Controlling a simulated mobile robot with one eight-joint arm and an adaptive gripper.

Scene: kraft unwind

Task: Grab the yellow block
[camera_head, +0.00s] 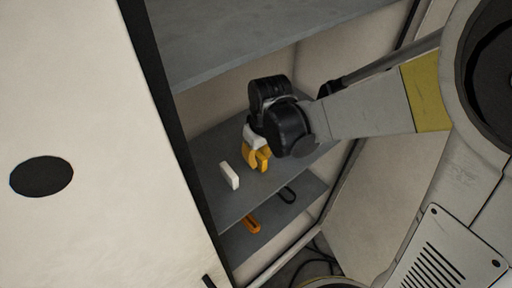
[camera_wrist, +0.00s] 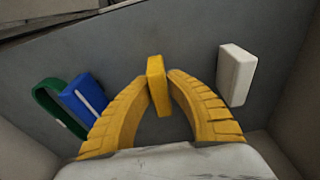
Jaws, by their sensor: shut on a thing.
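The yellow block (camera_wrist: 157,88) stands between the fingertips of my gripper (camera_wrist: 159,80) in the wrist view. The two yellow ribbed fingers are shut on it, one on each side. Its top end rises above the fingertips. In the head view my gripper (camera_head: 258,160) reaches into a grey shelf compartment, its fingers close to the shelf surface. The yellow block cannot be told apart from the yellow fingers there. Whether the block touches the shelf is not clear.
A white block (camera_wrist: 236,75) stands right of my gripper in the wrist view. A blue block (camera_wrist: 84,99) and a green loop-shaped thing (camera_wrist: 58,104) are at left. On the lower shelf lie an orange thing (camera_head: 252,222) and a dark loop (camera_head: 287,195). A grey shelf (camera_head: 230,45) is overhead.

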